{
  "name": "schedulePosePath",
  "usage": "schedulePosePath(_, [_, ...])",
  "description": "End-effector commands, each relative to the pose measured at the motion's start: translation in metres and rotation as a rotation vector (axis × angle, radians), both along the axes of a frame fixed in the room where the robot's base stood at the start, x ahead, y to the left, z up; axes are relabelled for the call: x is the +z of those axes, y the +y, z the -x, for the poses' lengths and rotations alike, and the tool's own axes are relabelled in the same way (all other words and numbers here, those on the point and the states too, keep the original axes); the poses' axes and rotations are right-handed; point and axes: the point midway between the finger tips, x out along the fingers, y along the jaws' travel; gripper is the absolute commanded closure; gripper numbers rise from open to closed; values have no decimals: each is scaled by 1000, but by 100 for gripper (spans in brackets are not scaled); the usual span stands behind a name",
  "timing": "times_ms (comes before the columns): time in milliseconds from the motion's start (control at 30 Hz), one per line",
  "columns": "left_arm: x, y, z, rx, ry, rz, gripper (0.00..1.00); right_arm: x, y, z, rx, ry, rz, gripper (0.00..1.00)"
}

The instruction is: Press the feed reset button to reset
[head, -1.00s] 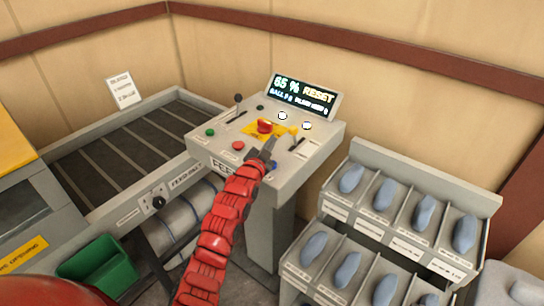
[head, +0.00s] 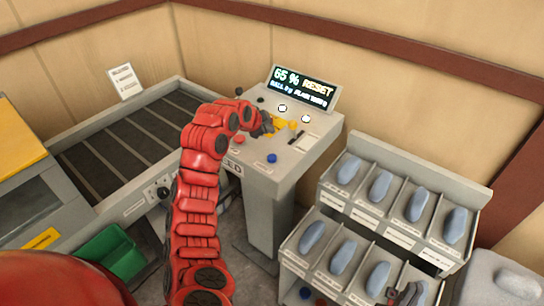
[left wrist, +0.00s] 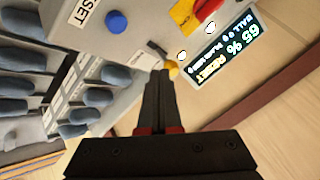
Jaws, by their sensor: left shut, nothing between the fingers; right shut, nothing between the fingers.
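The grey control console (head: 290,172) has a blue button (head: 272,158) at its front, with a front label partly hidden by my left arm. In the left wrist view the blue button (left wrist: 116,22) is beside lettering that ends in "SET". My left gripper (head: 268,122) is shut and empty over the console top, behind the blue button and apart from it. In the left wrist view its fingertips (left wrist: 160,74) appear close to a yellow knob (left wrist: 172,68). The red mushroom button (left wrist: 206,8) shows there at the top. My right gripper (head: 405,293) is shut and empty at the lower right.
The display (head: 303,87) reads "65 % RESET". A small red button (head: 239,140) and a slider (head: 307,141) are on the console. A rack (head: 345,205) with several blue-grey pieces stands right. A conveyor (head: 120,145) and green bin (head: 112,252) are left.

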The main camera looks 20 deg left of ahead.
Motion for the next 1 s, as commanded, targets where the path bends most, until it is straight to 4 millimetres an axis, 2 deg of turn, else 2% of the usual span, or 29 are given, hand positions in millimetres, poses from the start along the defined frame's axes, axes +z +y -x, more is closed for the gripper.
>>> schedulePosePath(167, [-2,0,0,1,0,1,100,0,0,0,0,0,0,100])
schedulePosePath(367, [-15,0,0,2,2,0,100,1,0,0,0,0,0,100])
schedulePosePath(700, [-62,0,0,3,2,1,100,2,0,0,0,0,0,100])
schedulePosePath(800, [-78,1,0,3,-2,2,100,-12,0,0,0,0,0,100])
schedulePosePath(1000, [-89,0,-1,2,-3,1,100,-18,0,0,0,0,0,100])
